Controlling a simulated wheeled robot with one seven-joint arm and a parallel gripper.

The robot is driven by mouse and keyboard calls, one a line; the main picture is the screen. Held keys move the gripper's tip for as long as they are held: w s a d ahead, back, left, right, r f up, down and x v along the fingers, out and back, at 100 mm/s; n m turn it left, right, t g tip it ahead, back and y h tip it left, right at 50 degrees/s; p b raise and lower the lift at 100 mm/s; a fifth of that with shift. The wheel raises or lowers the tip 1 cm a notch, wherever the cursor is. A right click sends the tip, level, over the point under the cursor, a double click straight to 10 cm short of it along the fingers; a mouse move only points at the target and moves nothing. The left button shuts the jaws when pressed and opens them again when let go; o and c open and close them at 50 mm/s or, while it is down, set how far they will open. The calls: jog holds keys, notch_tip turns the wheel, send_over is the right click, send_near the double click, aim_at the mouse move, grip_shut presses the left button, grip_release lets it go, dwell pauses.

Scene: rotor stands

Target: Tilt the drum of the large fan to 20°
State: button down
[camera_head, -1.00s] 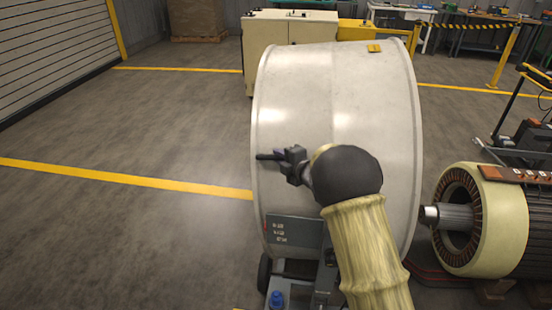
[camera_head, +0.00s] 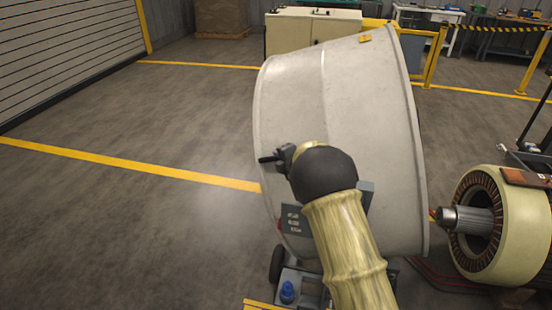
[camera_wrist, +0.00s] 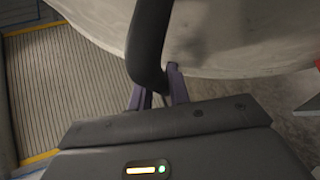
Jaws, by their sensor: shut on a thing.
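The large fan's drum (camera_head: 350,110) is a wide light-grey cylinder in the middle of the head view. It leans, its upper edge sloping up to the right. My gripper (camera_head: 280,157) is at the drum's near side, mostly hidden behind my dark wrist. In the wrist view my gripper (camera_wrist: 158,98) has its purple-grey fingers closed around a dark curved handle (camera_wrist: 150,40). The drum's pale surface (camera_wrist: 230,40) fills the top of that view. The handle's end (camera_head: 266,159) sticks out left of my gripper in the head view. I cannot read the tilt angle.
The fan's wheeled base (camera_head: 300,275) is below, with a blue knob (camera_head: 287,291) and a dark marked plate (camera_head: 296,222). A cream stator with a shaft (camera_head: 520,230) stands close on the right. The floor (camera_head: 120,220) on the left is clear. A cream cabinet (camera_head: 300,35) stands behind.

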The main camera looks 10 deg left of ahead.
jog(key=shift+s+a+f, duration=0.15)
jog(key=shift+s+f, duration=0.1)
jog(key=shift+f, duration=0.2)
jog(key=c, duration=1.3)
grip_release()
jog(key=shift+w+a, duration=0.1)
jog(key=shift+a, duration=0.05)
jog(key=shift+r, duration=0.2)
jog(key=shift+s+d+r, duration=0.15)
jog(key=shift+s+d, duration=0.05)
jog(key=shift+d, duration=0.2)
jog(key=b+v, duration=0.1)
jog(key=v, duration=1.5)
jog(key=shift+s+d+r, duration=0.15)
jog(key=shift+s, duration=0.1)
